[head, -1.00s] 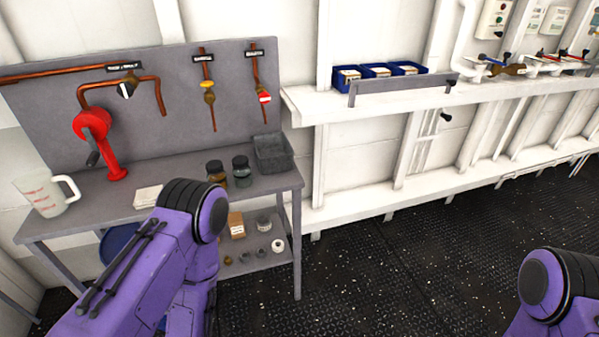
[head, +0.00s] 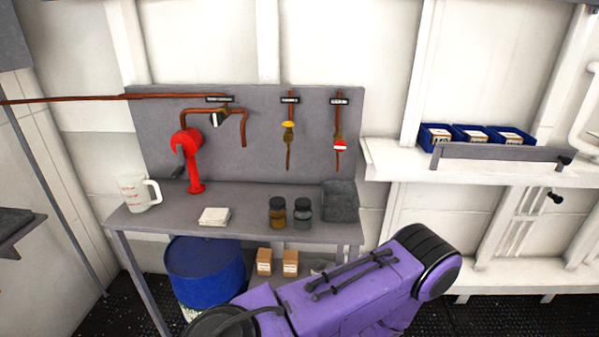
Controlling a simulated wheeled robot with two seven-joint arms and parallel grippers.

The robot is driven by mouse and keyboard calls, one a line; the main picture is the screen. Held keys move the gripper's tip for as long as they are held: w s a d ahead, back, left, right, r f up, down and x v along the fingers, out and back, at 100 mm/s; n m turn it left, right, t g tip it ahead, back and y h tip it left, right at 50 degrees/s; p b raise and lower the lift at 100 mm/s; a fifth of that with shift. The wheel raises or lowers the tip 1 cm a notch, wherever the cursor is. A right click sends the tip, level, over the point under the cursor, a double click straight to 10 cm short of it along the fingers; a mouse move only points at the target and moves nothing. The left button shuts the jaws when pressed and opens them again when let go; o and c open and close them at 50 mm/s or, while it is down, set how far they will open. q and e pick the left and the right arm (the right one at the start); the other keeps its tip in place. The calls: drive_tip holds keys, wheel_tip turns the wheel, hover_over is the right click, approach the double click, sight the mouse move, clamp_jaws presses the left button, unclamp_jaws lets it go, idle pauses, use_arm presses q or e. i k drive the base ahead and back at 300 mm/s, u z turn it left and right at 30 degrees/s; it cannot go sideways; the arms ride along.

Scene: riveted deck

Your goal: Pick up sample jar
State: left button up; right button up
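Two sample jars stand upright side by side on the grey workbench (head: 250,218). One jar (head: 277,213) has a dark lid and amber-brown contents. The other jar (head: 302,214) has a dark lid and looks grey. Both stand left of a grey bin. A purple arm of mine crosses the lower middle of the head view, below and in front of the jars. Neither of my grippers shows, so their state is hidden.
On the bench are a white measuring jug (head: 137,194), a red hand pump (head: 190,160), white cloths (head: 214,216) and a grey bin (head: 340,201). Below are a blue drum (head: 205,268) and small boxes (head: 264,262). Blue bins (head: 434,136) sit on the right shelf.

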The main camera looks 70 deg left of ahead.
sight(278, 220)
drive_tip(key=i, duration=1.1)
drive_tip(key=u, duration=2.15)
